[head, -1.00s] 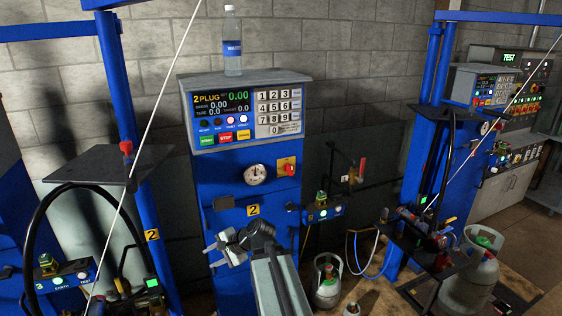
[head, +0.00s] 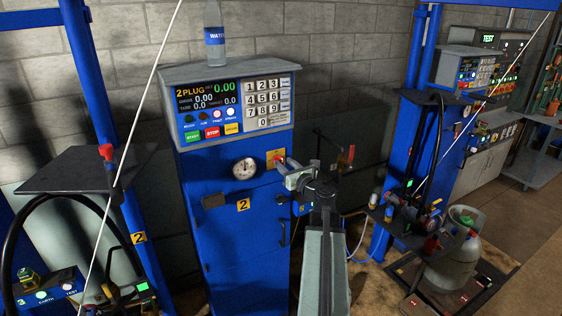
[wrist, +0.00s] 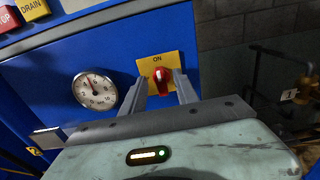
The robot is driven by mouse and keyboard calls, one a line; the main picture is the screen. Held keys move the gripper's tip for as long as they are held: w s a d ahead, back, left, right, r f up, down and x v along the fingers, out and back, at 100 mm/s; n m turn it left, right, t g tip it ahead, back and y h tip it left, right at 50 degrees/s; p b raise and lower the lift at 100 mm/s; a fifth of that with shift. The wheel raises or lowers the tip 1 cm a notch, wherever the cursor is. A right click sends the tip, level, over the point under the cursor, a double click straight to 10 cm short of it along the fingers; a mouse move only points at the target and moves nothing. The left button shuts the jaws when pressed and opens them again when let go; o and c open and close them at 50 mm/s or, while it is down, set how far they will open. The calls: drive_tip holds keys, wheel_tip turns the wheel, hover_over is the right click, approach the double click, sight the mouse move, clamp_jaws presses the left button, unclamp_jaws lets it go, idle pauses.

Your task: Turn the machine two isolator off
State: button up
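The machine two isolator is a red knob on a yellow plate (head: 274,155) on the right side of the blue machine front. In the wrist view the red knob (wrist: 162,82) stands roughly upright, below the word ON at the top of the plate. My gripper (wrist: 162,84) is open, with one finger on each side of the knob and visible gaps. I cannot tell whether the tips reach its depth. In the head view my gripper (head: 287,170) is just below and right of the plate.
A round gauge (head: 245,168) sits left of the isolator. A keypad and display panel (head: 231,105) is above, with a water bottle (head: 215,35) on top. A door handle (head: 282,234) is below. A grey cylinder (head: 455,255) stands at the right.

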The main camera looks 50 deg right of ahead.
sight(282, 162)
drive_tip(key=x, duration=0.3)
drive_tip(key=shift+w, duration=0.3)
clamp_jaws()
drive_tip(key=shift+n, duration=0.3)
drive_tip(key=n, duration=0.4)
drive_tip(key=shift+a+f, duration=0.1)
drive_tip(key=shift+a, duration=0.15)
drive_tip(key=n, duration=0.4)
drive_tip(key=shift+w+a+f+n, duration=0.1)
drive_tip(key=shift+a+f+n, duration=0.1)
drive_tip(key=shift+n, duration=0.2)
drive_tip(key=n, duration=0.2)
drive_tip(key=n+b, duration=0.1)
drive_tip(key=n, duration=0.1)
drive_tip(key=shift+a+f+n, duration=0.15)
drive_tip(key=shift+f+n, duration=0.05)
drive_tip(key=shift+n, duration=0.1)
drive_tip(key=shift+f+n, duration=0.2)
drive_tip(key=shift+n, duration=1.7)
